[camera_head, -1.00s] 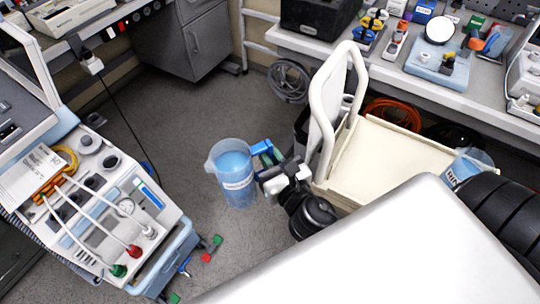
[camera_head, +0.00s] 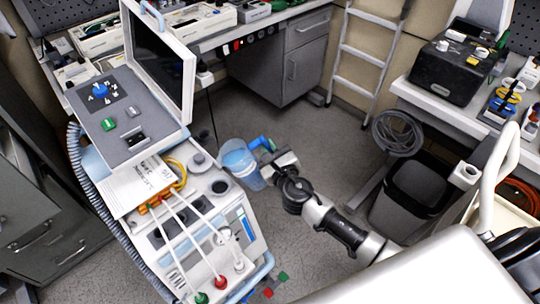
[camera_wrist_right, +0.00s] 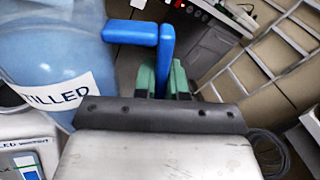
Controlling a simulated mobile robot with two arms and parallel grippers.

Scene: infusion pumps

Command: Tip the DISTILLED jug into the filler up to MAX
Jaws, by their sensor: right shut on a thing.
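The DISTILLED jug (camera_head: 239,166) is a clear pitcher of blue liquid with a blue handle. It is close to upright at the right edge of the medical unit (camera_head: 165,215). My right gripper (camera_head: 267,148) is shut on the blue handle, which shows between green fingertips in the right wrist view (camera_wrist_right: 160,78). The jug's label, ending "TILLED", shows there too (camera_wrist_right: 55,100). A dark round opening (camera_head: 220,187) and a grey round cap (camera_head: 199,160) are on the unit's top; I cannot tell which is the filler. A blue level strip (camera_head: 246,226) is on its front. No MAX mark is readable. My left gripper is not in view.
The unit's raised screen (camera_head: 158,60) stands left of the jug. A grey cabinet (camera_head: 296,55) and a ladder (camera_head: 362,50) are behind. A black bin (camera_head: 412,190) stands at right. Grey floor is open between cabinet and arm.

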